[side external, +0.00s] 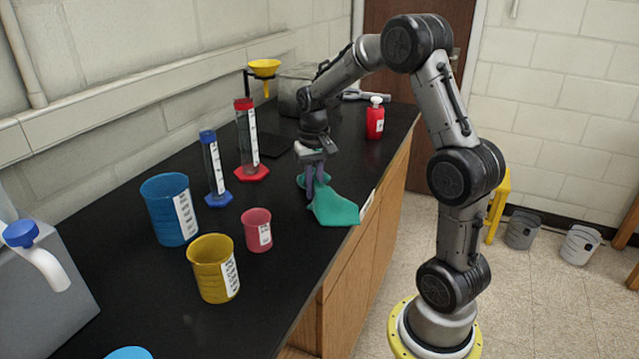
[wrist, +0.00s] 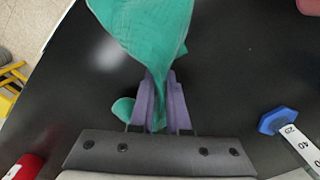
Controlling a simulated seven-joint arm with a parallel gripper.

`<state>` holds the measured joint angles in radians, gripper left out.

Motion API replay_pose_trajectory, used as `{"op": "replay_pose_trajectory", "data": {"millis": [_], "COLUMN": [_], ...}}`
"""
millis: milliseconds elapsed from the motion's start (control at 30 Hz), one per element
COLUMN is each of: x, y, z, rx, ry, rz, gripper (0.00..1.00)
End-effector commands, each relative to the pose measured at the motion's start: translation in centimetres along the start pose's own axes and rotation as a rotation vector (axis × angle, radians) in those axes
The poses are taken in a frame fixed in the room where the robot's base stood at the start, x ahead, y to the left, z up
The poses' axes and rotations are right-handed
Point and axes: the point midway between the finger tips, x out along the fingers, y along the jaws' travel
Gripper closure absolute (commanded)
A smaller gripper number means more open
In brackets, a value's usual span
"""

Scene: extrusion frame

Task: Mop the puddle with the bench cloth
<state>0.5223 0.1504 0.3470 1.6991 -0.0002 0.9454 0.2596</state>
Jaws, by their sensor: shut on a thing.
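The green bench cloth (side external: 335,208) lies bunched on the black bench near its front edge, and it fills the upper middle of the wrist view (wrist: 150,25). My gripper (side external: 315,188) points down at the bench with its purple fingers closed on the cloth. In the wrist view the fingers (wrist: 160,85) pinch it, with a small flap showing beside the left finger. I cannot make out a clear puddle. A pale shiny patch (wrist: 112,50) left of the cloth may be liquid or only a reflection.
A blue cylinder (side external: 213,165), red cylinder (side external: 247,135), pink beaker (side external: 257,230), yellow beaker (side external: 213,268) and blue beaker (side external: 170,210) stand left of the cloth. A red bottle (side external: 375,120) stands behind, near the bench edge. Bare bench lies between cloth and pink beaker.

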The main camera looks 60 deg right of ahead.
Motion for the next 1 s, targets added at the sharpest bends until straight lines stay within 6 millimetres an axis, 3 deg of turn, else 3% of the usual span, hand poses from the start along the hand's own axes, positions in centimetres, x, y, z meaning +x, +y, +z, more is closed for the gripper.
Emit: {"op": "replay_pose_trajectory", "data": {"millis": [900,1000], "x": [0.1,0.1], "y": [-5.9,-6.6], "z": [6.0,5.8], "rx": [-0.003,-0.001], "ry": [-0.004,-0.004], "rz": [0.001,0.001], "gripper": [1.0,1.0]}}
